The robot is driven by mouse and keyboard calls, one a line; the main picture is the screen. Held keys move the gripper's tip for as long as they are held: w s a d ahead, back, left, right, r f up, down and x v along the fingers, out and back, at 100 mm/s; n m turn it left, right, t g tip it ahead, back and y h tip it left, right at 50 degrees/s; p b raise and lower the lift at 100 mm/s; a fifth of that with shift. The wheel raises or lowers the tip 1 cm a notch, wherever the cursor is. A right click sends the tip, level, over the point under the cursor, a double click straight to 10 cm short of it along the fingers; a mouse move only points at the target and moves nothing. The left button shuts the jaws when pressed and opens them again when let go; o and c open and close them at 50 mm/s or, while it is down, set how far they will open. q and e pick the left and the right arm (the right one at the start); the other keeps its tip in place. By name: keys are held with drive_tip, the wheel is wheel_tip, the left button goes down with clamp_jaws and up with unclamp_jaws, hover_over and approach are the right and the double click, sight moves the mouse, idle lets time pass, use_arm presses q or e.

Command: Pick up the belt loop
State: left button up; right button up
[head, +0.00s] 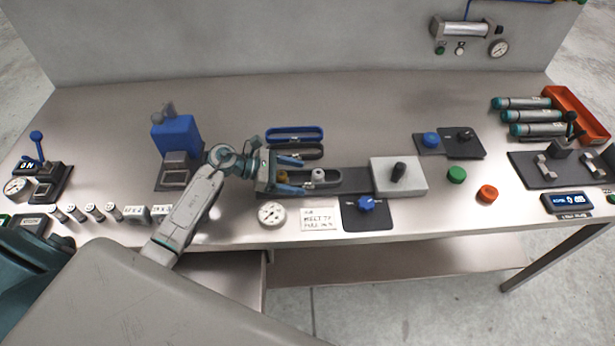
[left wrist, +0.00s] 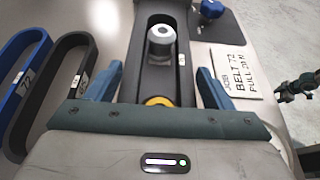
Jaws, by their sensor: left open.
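Two belt loops lie flat side by side towards the back of the bench, a blue belt loop (head: 295,132) and a black belt loop (head: 297,152). In the left wrist view the blue loop (left wrist: 17,90) is at the far left, with a white label, and the black loop (left wrist: 86,50) lies beside it. My left gripper (head: 290,175) is open over a dark channel (head: 345,180), in front of the loops and apart from both. A light grey roller (left wrist: 161,42) and a yellow-ringed roller (left wrist: 158,101) show between its fingers.
A job card (head: 319,218) reading "BELT 72", a gauge (head: 271,214) and a blue knob (head: 366,203) lie in front. My right gripper (left wrist: 295,88) shows partly at the wrist view's right edge.

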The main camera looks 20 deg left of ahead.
use_arm(q)
drive_tip(key=c, duration=1.1)
drive_tip(key=shift+o, duration=0.2)
wheel_tip(320, 180, up, 9)
drive_tip(key=b, duration=0.3)
drive_tip(key=s+d+r+n+t+y, duration=0.4)
drive_tip(key=s+d+n+t+y, duration=0.1)
drive_tip(key=s+n+t, duration=0.1)
drive_tip(key=shift+n+y, duration=0.4)
drive_tip(key=shift+n, duration=0.2)
use_arm(e)
drive_tip(key=shift+a+f, duration=0.2)
drive_tip(key=shift+f, duration=0.7)
drive_tip(key=shift+a+f, duration=0.15)
drive_tip(key=shift+f, duration=0.75)
